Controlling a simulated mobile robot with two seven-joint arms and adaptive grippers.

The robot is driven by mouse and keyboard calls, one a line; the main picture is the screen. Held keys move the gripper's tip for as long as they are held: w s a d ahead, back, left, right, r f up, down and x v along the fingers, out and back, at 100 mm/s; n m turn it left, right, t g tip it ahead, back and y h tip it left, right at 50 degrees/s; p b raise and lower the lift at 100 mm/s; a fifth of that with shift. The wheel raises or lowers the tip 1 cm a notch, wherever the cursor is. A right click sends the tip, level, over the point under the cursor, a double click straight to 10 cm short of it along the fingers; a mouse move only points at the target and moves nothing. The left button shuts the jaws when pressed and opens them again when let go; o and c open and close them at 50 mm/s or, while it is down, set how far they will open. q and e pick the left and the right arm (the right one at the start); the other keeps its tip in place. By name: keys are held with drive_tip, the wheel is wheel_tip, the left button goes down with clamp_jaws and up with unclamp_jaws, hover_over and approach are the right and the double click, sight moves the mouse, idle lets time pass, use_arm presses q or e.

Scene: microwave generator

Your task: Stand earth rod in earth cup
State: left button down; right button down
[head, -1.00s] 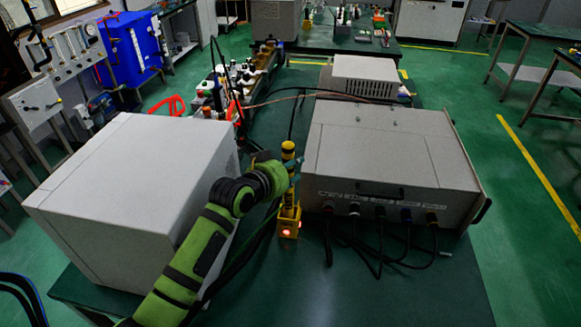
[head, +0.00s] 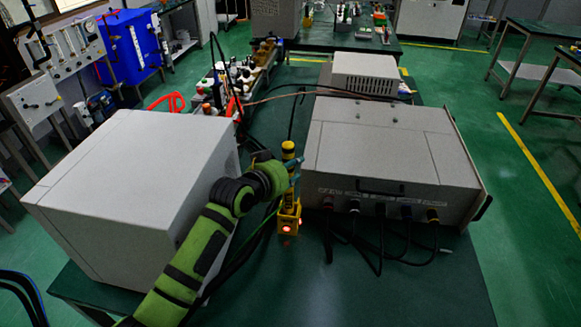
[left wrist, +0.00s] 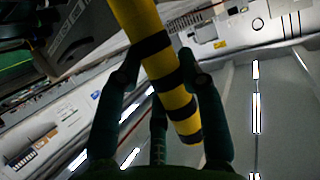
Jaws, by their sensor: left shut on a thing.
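The earth rod (head: 288,150) is yellow with black bands and stands about upright in the head view. It also shows in the left wrist view (left wrist: 177,101), running between the fingers. My left gripper (head: 293,172) is shut on the rod's upper part, and its fingers (left wrist: 165,72) lie on both sides of it. The earth cup (head: 289,218) is a small yellow holder with a red glowing light on its front, directly below the rod. The rod's lower end overlaps the cup's top, and I cannot tell how deep it sits. My right gripper is not in view.
A large pale box (head: 120,190) stands left of the cup, under my left arm. A grey generator case (head: 375,150) with plugs and black cables (head: 375,255) stands close on the right. The green bench top (head: 440,295) is clear at the front right.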

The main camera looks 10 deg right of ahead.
use_arm(q)
drive_tip(key=shift+r, duration=0.1)
drive_tip(key=c, duration=0.7)
unclamp_jaws()
drive_tip(key=shift+s+a, duration=0.1)
drive_tip(key=shift+a, duration=0.05)
drive_tip(key=v, duration=1.1)
drive_tip(key=shift+s+a+r, duration=0.2)
drive_tip(key=shift+s, duration=0.05)
